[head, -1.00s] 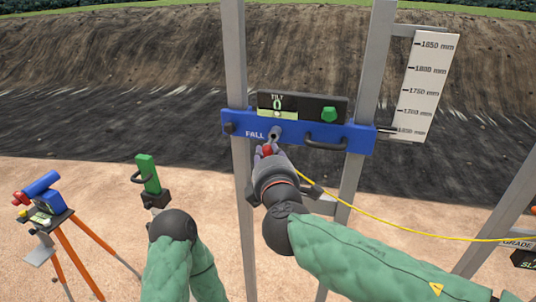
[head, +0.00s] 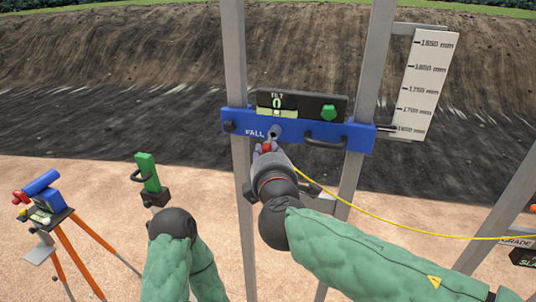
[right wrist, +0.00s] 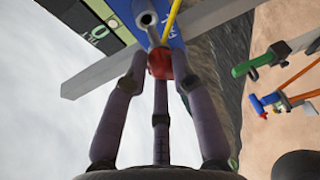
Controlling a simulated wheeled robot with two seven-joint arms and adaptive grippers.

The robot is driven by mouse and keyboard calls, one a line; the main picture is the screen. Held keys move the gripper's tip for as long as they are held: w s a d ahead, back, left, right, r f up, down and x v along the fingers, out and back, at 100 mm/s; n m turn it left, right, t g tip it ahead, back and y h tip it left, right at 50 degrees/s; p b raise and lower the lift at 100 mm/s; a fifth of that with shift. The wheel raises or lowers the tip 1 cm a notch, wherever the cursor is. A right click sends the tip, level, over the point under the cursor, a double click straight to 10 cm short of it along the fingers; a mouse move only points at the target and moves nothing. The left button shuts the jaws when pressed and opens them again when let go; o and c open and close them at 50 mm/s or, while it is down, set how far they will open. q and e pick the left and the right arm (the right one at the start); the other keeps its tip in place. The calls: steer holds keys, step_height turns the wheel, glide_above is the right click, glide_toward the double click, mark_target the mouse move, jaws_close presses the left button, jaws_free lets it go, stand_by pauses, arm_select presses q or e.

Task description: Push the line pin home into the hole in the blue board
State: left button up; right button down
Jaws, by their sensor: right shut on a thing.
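The line pin's red knob (head: 267,148) is between the fingers of my right gripper (head: 266,150). The right wrist view shows the red knob (right wrist: 159,63) with the fingers shut around it. The blue board (head: 237,121) is fixed across two grey posts. A grey round fitting (head: 275,131) with a dark opening is on its face, right of the word FALL. In the right wrist view the fitting (right wrist: 147,20) is just above the knob. The pin's shank is mostly hidden, and I cannot tell how deep it sits.
A yellow line (head: 365,214) runs right from the gripper area. A black handle (head: 325,143) and a tilt display (head: 290,105) are on the board. A white millimetre scale (head: 424,85) stands right. A green handled tool (head: 148,173) and an orange-legged tripod (head: 85,255) stand left.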

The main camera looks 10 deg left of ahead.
steer(key=shift+w+d+b, duration=0.1)
steer(key=shift+w+b, duration=0.5)
steer(key=shift+w, duration=1.55)
stand_by(0.4)
steer(key=c, duration=1)
jaws_free()
steer(key=shift+w, duration=0.15)
steer(key=shift+o, duration=0.2)
steer(key=shift+s, duration=0.2)
steer(key=b, duration=0.1)
glide_toward(272, 139)
steer(key=shift+x, duration=1.15)
